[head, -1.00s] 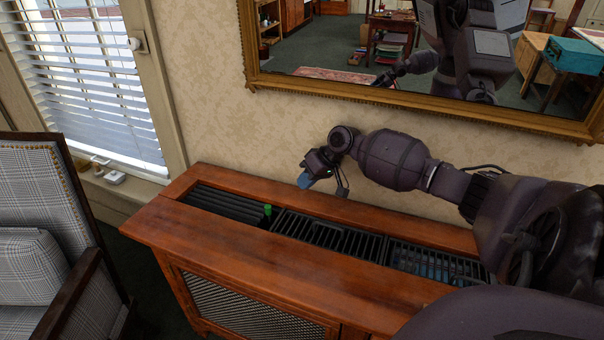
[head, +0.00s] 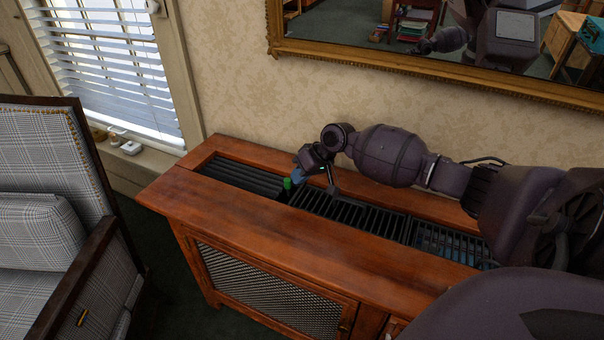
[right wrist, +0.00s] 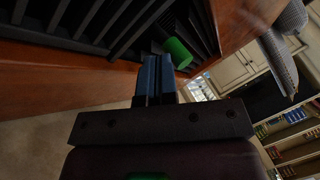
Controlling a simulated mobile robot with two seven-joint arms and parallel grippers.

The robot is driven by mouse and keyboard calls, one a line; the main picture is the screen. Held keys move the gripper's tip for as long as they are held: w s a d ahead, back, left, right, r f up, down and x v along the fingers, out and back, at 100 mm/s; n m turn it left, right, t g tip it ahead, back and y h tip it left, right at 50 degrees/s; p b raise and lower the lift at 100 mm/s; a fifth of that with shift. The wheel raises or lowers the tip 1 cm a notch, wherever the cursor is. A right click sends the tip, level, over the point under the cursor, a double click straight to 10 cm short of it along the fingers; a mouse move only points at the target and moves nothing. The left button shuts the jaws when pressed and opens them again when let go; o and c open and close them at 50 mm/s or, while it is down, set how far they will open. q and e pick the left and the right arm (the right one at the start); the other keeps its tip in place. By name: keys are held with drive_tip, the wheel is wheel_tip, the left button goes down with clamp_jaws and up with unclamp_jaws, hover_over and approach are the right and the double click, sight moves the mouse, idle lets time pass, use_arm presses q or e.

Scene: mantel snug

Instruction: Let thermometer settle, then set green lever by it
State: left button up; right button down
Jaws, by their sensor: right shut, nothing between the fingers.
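The green lever (head: 288,183) is a small upright green knob standing in the dark slatted grille on top of the wooden cabinet. It also shows in the right wrist view (right wrist: 178,53), just beyond the fingertips. My right gripper (head: 299,176) is shut and empty, its blue fingers close beside the lever on its right. In the right wrist view the blue fingers (right wrist: 157,78) are together; I cannot tell whether they touch the lever. I cannot make out a thermometer in either view. My left gripper is not in view.
The wooden cabinet (head: 240,220) has black grilles (head: 350,213) along its top. A gilt-framed mirror (head: 400,62) hangs above it. A plaid armchair (head: 40,160) stands at left, by the window. Small white items (head: 131,147) lie on the sill. The cabinet's front ledge is clear.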

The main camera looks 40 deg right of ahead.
sight(289, 184)
drive_tip(key=shift+a+r+h+p, duration=0.35)
drive_tip(key=shift+r+p, duration=0.15)
drive_tip(key=shift+p, duration=0.4)
drive_tip(key=shift+s+a+r+n+t+h+p, duration=0.1)
drive_tip(key=shift+a+n+t+h+p, duration=0.05)
drive_tip(key=shift+n+t+h+p, duration=0.25)
drive_tip(key=shift+s+a+h+p, duration=0.15)
drive_tip(key=shift+a+h+p, duration=0.15)
drive_tip(key=shift+p, duration=0.4)
drive_tip(key=shift+s+a+t+h+p, duration=0.15)
drive_tip(key=shift+a+t+h+p, duration=0.25)
drive_tip(key=shift+p, duration=0.55)
drive_tip(key=shift+s+a+f, duration=0.1)
drive_tip(key=shift+a+f, duration=0.15)
drive_tip(key=shift+f, duration=0.05)
drive_tip(key=shift+s+f, duration=0.1)
drive_tip(key=shift+f, duration=0.25)
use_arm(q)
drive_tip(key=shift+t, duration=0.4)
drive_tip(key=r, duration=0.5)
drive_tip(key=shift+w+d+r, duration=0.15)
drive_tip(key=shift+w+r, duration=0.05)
